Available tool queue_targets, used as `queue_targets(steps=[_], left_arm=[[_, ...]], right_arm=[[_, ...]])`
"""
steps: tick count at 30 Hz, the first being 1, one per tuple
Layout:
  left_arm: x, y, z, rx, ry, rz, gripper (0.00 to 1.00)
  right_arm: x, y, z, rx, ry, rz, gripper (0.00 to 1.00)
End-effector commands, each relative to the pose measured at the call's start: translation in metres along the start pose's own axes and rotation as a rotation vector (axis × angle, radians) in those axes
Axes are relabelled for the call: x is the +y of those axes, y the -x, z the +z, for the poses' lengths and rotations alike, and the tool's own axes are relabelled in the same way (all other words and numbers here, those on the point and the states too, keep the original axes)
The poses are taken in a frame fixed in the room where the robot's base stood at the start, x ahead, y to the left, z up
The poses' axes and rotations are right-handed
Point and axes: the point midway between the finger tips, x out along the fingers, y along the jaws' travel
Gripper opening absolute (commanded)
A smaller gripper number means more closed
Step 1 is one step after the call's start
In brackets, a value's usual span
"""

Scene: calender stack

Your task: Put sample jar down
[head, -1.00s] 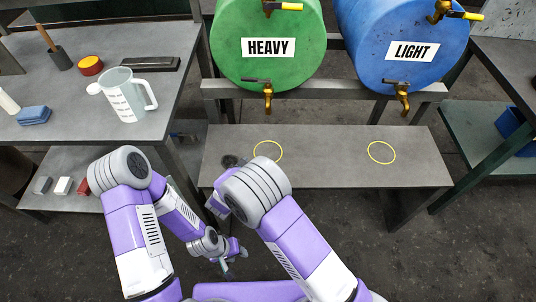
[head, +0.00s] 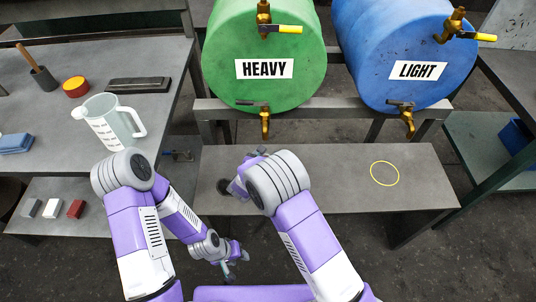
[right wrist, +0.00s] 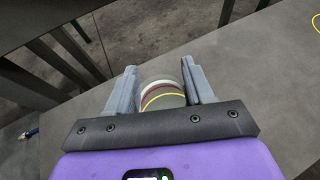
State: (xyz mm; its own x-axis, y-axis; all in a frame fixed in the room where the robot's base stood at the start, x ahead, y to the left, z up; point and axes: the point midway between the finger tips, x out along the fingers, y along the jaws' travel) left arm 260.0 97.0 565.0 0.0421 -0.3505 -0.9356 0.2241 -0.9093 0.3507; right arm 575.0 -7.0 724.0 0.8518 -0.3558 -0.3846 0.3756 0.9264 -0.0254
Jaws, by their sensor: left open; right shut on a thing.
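The sample jar (right wrist: 163,92) is a clear, round vessel with a red and a yellow band showing, seen in the right wrist view. My right gripper (right wrist: 162,84) is shut on it, with one grey finger on each side. The jar is over or on the grey bench (head: 330,190); I cannot tell whether it touches. In the head view my right arm hides the jar and the yellow ring below the HEAVY drum. The other yellow ring (head: 384,173), below the LIGHT drum, is empty. My left gripper (head: 229,270) is open and empty, low in front of the bench.
A green HEAVY drum (head: 265,40) and a blue LIGHT drum (head: 385,45) stand behind the bench with brass taps above its back edge. The left table (head: 60,115) bears a measuring jug (head: 112,122). The bench's right part is clear.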

Motion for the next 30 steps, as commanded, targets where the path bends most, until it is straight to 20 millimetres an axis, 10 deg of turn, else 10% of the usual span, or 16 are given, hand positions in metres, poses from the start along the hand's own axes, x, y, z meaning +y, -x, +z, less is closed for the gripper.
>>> queue_targets(steps=[18,19,24,30], left_arm=[[-0.007,-0.019,-0.001,0.0,0.0,0.0,0.43],[-0.007,-0.019,-0.001,0.0,0.0,0.0,0.43],[-0.007,-0.019,-0.001,0.001,0.0,0.0,0.43],[-0.007,-0.019,-0.001,0.001,0.0,0.0,0.43]], right_arm=[[0.002,-0.017,-0.033,-0.002,0.003,0.004,0.0],[0.002,-0.017,-0.033,-0.001,0.002,0.004,0.55],[0.002,-0.017,-0.033,-0.001,0.002,0.004,0.78],[0.002,-0.017,-0.033,-0.001,0.002,0.004,0.78]])
